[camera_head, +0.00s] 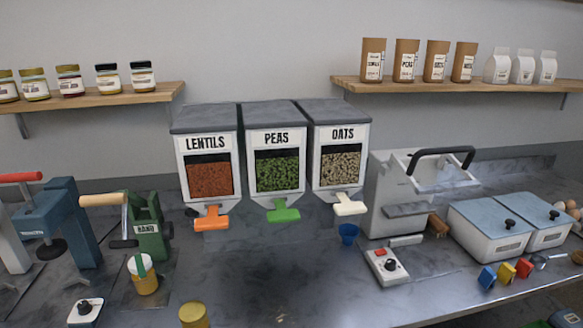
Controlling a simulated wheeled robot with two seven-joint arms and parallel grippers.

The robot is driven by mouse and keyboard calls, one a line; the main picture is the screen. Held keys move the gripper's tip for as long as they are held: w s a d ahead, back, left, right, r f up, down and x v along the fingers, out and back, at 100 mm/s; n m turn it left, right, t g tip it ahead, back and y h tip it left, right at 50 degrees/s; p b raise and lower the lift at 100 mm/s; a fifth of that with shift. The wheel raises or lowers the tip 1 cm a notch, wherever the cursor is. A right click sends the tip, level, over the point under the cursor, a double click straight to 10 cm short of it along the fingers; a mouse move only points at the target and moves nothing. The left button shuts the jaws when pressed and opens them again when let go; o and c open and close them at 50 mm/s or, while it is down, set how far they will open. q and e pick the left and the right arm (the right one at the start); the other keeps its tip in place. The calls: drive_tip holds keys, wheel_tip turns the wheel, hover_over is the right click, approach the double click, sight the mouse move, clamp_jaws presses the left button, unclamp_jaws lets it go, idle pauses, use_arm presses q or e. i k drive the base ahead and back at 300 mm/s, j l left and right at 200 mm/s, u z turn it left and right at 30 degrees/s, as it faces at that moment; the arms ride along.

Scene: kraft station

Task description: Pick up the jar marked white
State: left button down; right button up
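Several small glass jars with pale labels stand in a row on the left wall shelf, among them a gold-lidded jar (34,84), a dark red jar (69,81) and two dark-lidded jars at the right end, one (108,79) beside the other (143,77). Their labels are too small to read, so I cannot tell which is marked white. On the counter, a yellow container (145,279) with a white and green top stands below the green machine. A gold round lid or jar (193,315) is cut off by the bottom edge. Neither of my grippers shows.
Dispensers of lentils (208,174), peas (277,170) and oats (341,164) hang mid-wall. A blue press (72,220) and green hand-cranked machine (149,225) stand left. A grey machine (385,190), switch box (388,266) and lidded bins (490,235) stand right. The counter's front middle is mostly clear.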

sight(145, 283)
drive_tip(key=l+u, duration=0.35)
drive_tip(key=l, duration=0.3)
drive_tip(key=l+u, duration=0.3)
drive_tip(key=l, duration=0.35)
drive_tip(key=l+u, duration=0.35)
drive_tip(key=l, duration=0.25)
drive_tip(key=k, duration=0.05)
